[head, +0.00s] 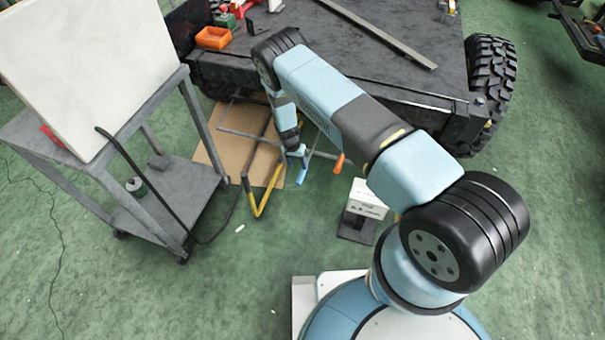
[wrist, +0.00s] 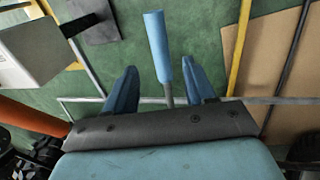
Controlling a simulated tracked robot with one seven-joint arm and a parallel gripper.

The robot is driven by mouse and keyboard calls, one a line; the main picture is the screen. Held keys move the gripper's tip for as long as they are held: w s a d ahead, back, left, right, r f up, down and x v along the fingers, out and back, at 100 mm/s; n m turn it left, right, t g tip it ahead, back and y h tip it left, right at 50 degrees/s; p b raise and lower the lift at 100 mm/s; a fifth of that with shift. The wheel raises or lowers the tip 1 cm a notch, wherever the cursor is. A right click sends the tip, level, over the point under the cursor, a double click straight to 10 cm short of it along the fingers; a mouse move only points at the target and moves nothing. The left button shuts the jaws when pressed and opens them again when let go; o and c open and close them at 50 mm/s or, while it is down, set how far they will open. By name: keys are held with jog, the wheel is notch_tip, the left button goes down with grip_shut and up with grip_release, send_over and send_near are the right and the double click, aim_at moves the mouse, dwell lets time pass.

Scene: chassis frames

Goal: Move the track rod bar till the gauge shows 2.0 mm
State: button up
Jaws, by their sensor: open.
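A bar with a blue grip (head: 302,177) sticks out low under the vehicle's edge in the head view. In the wrist view its blue grip (wrist: 157,45) and thin grey shaft lie between the two blue fingers of my gripper (wrist: 160,66), with gaps on both sides. My gripper (head: 297,152) is open at this bar in the head view. A thin grey cross rod (wrist: 245,101) runs behind the fingers. A white box (head: 366,198), likely the gauge, stands on a dark base to the right. Its reading is too small to tell.
A yellow-handled bar (head: 262,195) and an orange grip (head: 340,163) lie either side of my gripper. A brown cardboard sheet (head: 208,158) is on the floor. A grey trolley (head: 180,185) stands left, the vehicle chassis (head: 390,60) behind. Green floor is clear in front.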

aim_at(301, 174)
jog(key=f, duration=0.2)
jog(key=d+f, duration=0.1)
jog(key=f, duration=0.4)
jog(key=shift+s+d, duration=0.15)
jog(key=shift+s, duration=0.05)
grip_shut()
dwell(0.4)
